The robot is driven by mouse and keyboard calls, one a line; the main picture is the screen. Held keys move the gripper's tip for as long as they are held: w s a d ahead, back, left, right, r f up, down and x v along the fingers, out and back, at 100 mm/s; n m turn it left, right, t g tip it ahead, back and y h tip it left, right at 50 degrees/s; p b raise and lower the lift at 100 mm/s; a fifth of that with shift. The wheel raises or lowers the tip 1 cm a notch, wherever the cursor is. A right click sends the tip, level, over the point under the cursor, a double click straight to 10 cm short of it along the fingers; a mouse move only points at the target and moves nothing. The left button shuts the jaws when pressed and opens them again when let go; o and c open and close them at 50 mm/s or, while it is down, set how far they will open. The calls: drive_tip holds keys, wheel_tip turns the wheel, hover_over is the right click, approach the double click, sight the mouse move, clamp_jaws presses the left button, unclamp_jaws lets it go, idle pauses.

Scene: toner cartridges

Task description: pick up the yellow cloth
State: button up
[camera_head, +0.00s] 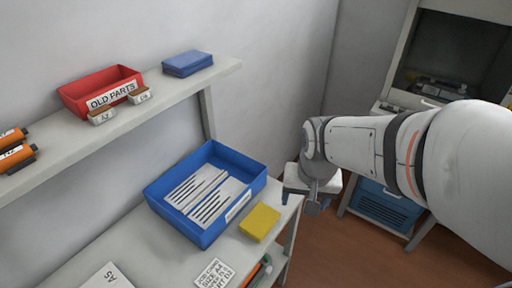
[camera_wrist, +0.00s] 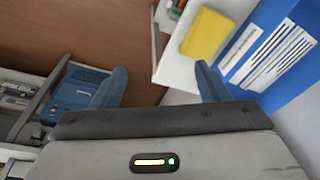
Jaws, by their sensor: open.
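The yellow cloth (camera_head: 259,222) is a folded flat block lying on the table, just right of the blue tray. It also shows in the wrist view (camera_wrist: 207,35), at the upper right, beyond the right fingertip. My gripper (camera_wrist: 160,82) is open, with its two blue fingers spread wide and nothing between them. In the head view my gripper end is to the right of the table's right edge, apart from the cloth, and its fingers are hard to make out there.
The blue tray (camera_head: 195,233) holds white sheets with dark items. A shelf (camera_head: 185,92) above carries a red bin (camera_head: 101,89), a blue cloth (camera_head: 188,63) and orange cartridges. A white card (camera_head: 214,273) lies near the table's front edge. A machine with a blue box (camera_head: 385,205) stands at the right.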

drive_tip(key=shift+o, duration=1.4)
drive_tip(key=w+a+f+m+g+p, duration=0.1)
drive_tip(key=w+a+f+m+p, duration=0.1)
drive_tip(key=w+a+f+m, duration=0.1)
drive_tip(key=shift+w+a+f+p, duration=0.35)
drive_tip(key=shift+w+a+f, duration=0.25)
drive_tip(key=shift+w+a, duration=0.55)
drive_tip(key=m+p, duration=0.1)
drive_tip(key=m, duration=0.1)
hover_over(260, 219)
drive_tip(key=shift+g, duration=0.4)
wheel_tip(260, 219, down, 5)
drive_tip(key=shift+s+d+r, duration=0.1)
drive_tip(key=shift+r, duration=0.05)
wheel_tip(260, 219, down, 2)
drive_tip(key=shift+f+m, duration=0.25)
drive_tip(key=shift+m, duration=0.05)
drive_tip(key=shift+w+f+p, duration=0.2)
drive_tip(key=shift+f+p, duration=0.55)
drive_tip(key=shift+f, duration=2.1)
drive_tip(key=c, duration=0.7)
